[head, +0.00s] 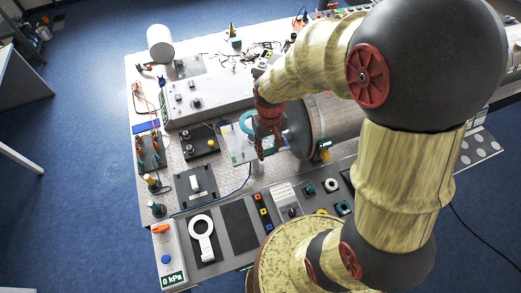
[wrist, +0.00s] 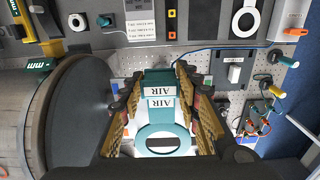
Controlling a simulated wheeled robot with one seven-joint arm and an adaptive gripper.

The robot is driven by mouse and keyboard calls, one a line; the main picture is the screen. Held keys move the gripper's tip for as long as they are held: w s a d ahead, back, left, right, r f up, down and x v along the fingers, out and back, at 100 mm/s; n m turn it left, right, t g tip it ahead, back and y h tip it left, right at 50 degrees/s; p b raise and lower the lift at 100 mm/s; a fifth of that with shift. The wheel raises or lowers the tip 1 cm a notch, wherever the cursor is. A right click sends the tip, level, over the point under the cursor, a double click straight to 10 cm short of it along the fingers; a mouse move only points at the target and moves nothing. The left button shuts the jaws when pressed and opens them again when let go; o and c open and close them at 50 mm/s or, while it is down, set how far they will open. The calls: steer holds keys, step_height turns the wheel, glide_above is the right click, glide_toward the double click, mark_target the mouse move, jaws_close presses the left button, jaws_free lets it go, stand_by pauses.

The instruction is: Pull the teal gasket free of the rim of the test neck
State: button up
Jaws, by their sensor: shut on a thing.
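The teal gasket shows as a teal ring (head: 246,122) just left of my gripper (head: 267,150) in the head view, partly hidden behind it. In the wrist view a teal ring (wrist: 163,152) with a pale middle and a dark slot lies low between my fingers. My gripper (wrist: 158,80) is shut on the gasket, its fingers on either side of teal material.
A sloped grey control box (head: 210,92) stands behind. The front panel (head: 240,225) carries switches, a white ring-handled tool (head: 202,238) and small fittings.

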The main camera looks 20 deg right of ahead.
steer(key=shift+r, duration=1.5)
